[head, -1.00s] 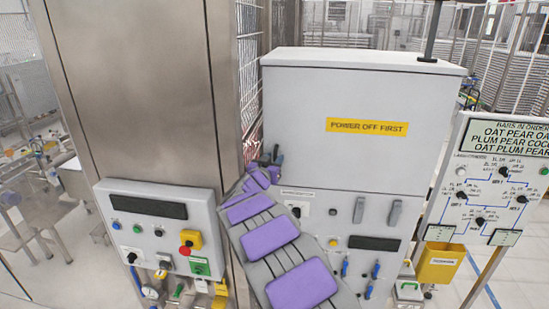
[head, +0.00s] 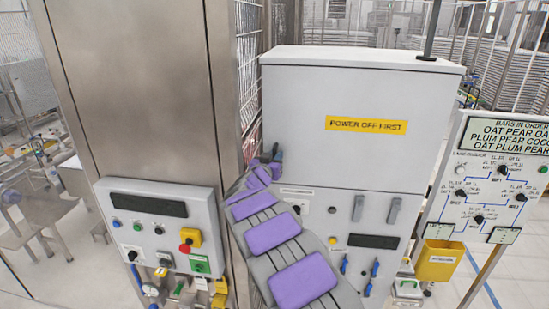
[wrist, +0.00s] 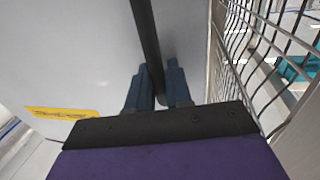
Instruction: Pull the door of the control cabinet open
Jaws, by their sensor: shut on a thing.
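The control cabinet is a pale grey box whose broad front door (head: 390,95) bears a yellow "POWER OFF FIRST" label (head: 367,125). No gap along the door's edges is clear in the head view. My gripper (head: 275,153) is at the door's left edge, at the end of my arm with purple pads. In the wrist view the blue-grey fingers of my gripper (wrist: 158,85) are shut on a dark upright bar, the door handle (wrist: 146,35). The handle is hidden behind my gripper in the head view. The label also shows in the wrist view (wrist: 60,112).
A tall steel column (head: 140,90) with a button panel (head: 160,228) stands close on the left. A wire mesh fence (head: 249,60) runs beside my gripper. Below the door is a lower panel with grey handles (head: 376,210). A diagram board (head: 495,180) stands at right.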

